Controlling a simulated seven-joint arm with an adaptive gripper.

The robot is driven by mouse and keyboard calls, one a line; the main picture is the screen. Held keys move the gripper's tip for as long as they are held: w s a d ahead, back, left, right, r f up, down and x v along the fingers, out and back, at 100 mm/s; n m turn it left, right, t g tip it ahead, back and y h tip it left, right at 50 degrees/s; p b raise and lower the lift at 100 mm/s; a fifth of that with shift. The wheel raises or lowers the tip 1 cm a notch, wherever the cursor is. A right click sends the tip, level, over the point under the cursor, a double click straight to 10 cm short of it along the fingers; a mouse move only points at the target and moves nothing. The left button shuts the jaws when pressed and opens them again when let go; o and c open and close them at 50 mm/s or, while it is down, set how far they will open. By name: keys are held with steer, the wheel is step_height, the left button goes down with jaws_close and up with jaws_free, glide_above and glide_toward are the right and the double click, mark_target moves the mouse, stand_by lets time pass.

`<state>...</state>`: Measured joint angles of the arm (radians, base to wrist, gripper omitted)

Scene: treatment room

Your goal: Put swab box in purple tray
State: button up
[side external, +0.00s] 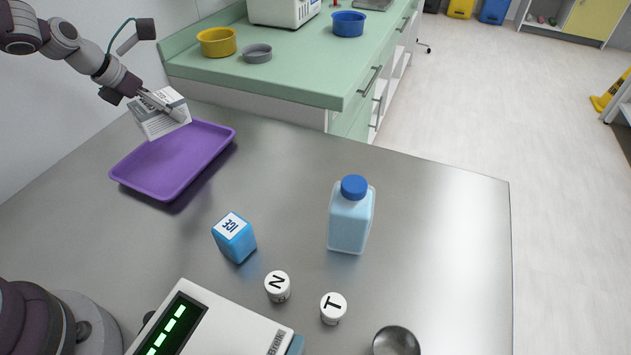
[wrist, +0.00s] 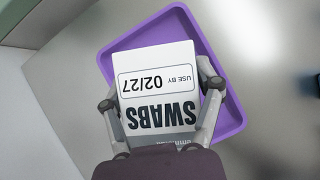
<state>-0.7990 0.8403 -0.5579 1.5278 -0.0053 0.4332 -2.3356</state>
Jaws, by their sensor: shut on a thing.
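The swab box (side external: 161,119) is white with printed text and is tilted in the side external view. My gripper (side external: 168,107) is shut on it and holds it above the far end of the purple tray (side external: 172,183). In the wrist view the box (wrist: 157,82) reads "SWABS" and sits between the two fingers of my gripper (wrist: 160,98). The purple tray (wrist: 113,40) shows behind and below it, with part of its floor hidden by the box. The visible tray floor is empty.
On the steel table are a blue box (side external: 235,243), a blue-capped bottle (side external: 349,222), two white lettered containers (side external: 277,286) (side external: 333,308), a white device with a green display (side external: 195,335) and a round metal object (side external: 396,342). A green counter (side external: 300,65) stands behind.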

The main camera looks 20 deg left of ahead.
mark_target(191, 150)
step_height(191, 150, down, 8)
steer(key=shift+a+r, duration=0.15)
steer(key=o, duration=1.1)
steer(key=shift+o, duration=0.2)
